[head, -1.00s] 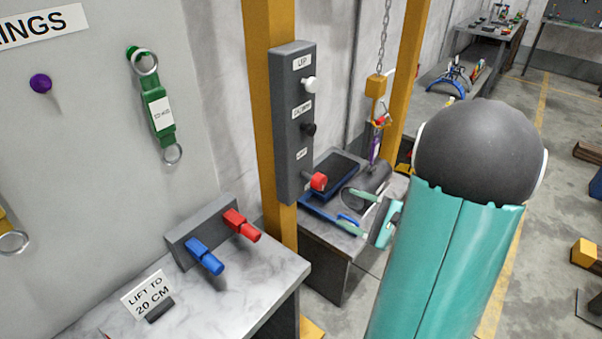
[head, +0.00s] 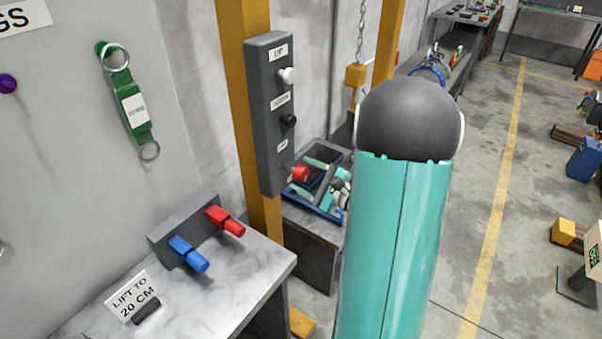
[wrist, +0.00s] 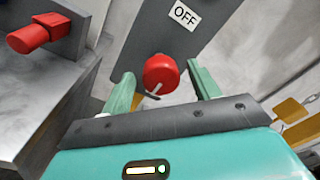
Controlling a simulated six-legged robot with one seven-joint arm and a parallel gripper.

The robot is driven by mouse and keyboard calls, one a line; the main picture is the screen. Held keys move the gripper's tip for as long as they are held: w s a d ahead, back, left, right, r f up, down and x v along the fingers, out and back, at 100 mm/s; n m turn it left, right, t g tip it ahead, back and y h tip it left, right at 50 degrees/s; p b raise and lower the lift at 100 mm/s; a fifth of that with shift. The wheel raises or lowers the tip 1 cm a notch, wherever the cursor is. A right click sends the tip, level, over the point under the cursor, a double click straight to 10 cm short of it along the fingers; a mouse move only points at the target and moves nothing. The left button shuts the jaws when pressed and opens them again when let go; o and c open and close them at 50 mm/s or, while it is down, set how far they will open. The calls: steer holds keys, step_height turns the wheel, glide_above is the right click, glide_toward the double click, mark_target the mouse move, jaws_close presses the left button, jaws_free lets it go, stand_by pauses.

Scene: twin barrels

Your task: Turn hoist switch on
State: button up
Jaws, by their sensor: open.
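The hoist control box (head: 266,130) is a tall dark grey panel on the yellow post. It carries a white button (head: 288,75), a black button (head: 289,121) and, at the bottom, a red rotary switch (head: 299,174). In the wrist view the red switch (wrist: 160,75) is a round knob with a pale pointer line, below an OFF label (wrist: 185,15). My gripper (wrist: 161,76) is open, with one green finger on each side of the knob. I cannot tell whether the fingers touch it.
A bench (head: 225,272) at the lower left holds a block with red (head: 226,221) and blue (head: 189,254) handles and a "LIFT TO 20 CM" sign (head: 131,295). A blue tray (head: 311,210) stands behind the gripper. A chain (head: 361,25) hangs behind.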

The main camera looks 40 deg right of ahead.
steer(key=shift+x, duration=0.9)
steer(key=c, duration=1)
steer(key=shift+o, duration=0.2)
